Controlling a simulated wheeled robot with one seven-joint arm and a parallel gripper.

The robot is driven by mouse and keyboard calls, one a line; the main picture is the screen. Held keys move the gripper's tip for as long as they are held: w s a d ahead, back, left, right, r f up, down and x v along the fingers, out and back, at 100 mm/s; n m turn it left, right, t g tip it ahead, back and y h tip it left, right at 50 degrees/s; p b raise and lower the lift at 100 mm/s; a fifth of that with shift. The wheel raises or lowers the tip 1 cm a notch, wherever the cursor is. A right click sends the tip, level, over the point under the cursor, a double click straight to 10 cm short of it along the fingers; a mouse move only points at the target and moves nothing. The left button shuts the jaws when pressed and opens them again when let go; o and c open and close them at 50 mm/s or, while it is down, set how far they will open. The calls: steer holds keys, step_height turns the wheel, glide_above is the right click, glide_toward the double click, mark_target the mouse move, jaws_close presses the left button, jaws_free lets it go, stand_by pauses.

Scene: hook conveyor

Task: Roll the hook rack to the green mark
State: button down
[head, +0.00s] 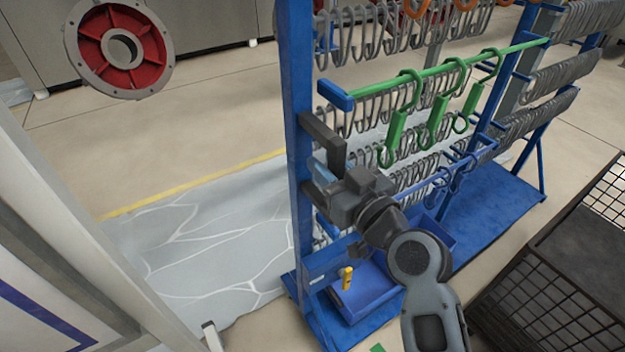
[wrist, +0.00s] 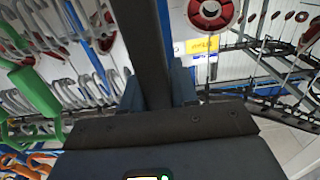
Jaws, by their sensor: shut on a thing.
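The hook rack (head: 299,80) is a tall blue frame on a flat blue base, with rows of grey hooks and a green bar carrying several large green hooks.
A blue bin (head: 365,293) with a yellow piece sits low on the rack. Black mesh crates (head: 545,300) stand at the right. A red and grey round part (head: 119,49) hangs at upper left. A white panel (head: 60,230) is at the left. Grey floor (head: 210,240) lies open left of the rack.

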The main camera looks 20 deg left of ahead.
steer(key=w+d+b, duration=0.7)
steer(key=w+b, duration=0.1)
stand_by(0.5)
steer(key=c, duration=1)
jaws_free()
steer(key=shift+o, duration=0.2)
steer(key=v, duration=0.7)
steer(key=shift+s+d, duration=0.25)
